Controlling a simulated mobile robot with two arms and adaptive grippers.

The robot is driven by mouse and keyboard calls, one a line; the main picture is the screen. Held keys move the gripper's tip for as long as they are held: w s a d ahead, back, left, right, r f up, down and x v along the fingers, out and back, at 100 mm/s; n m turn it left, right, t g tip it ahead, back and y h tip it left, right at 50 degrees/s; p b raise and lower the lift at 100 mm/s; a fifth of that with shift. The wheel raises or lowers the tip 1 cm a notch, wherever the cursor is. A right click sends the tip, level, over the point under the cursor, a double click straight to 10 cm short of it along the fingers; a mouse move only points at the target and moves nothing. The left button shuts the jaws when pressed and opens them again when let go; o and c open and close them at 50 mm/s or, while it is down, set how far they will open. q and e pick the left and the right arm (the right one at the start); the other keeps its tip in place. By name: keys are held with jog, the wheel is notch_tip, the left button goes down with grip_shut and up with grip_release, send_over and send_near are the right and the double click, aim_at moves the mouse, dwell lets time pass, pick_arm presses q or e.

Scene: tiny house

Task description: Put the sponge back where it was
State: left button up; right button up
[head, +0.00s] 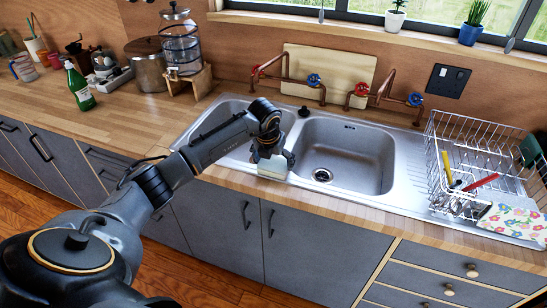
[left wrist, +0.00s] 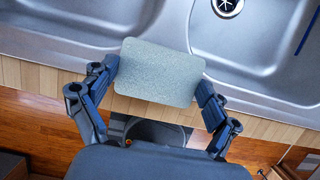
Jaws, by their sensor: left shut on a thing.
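The sponge (left wrist: 158,72) is a pale grey-green rounded block. In the left wrist view it sits between the two fingers of my left gripper (left wrist: 160,88), one at each end. In the head view my left gripper (head: 272,158) is shut on the sponge (head: 273,168), just above the front rim of the double sink (head: 290,178), near the divider between the basins. I cannot tell whether the sponge touches the rim. My right gripper is not in view.
A wire dish rack (head: 440,160) with utensils stands right of the sink. Copper taps (head: 380,92) and a wooden board (head: 325,68) are behind it. A green bottle (head: 80,88) and a glass dispenser (head: 182,45) stand on the left counter. The right basin (head: 345,150) is empty.

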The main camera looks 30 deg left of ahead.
pick_arm(q)
jog(key=shift+f, duration=0.15)
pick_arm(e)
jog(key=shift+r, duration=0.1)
pick_arm(q)
jog(key=shift+f, duration=0.1)
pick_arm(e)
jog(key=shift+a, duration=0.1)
pick_arm(q)
jog(key=o, duration=0.8)
jog(key=shift+f, duration=0.1)
jog(key=shift+c, duration=0.2)
jog(key=shift+o, duration=1.1)
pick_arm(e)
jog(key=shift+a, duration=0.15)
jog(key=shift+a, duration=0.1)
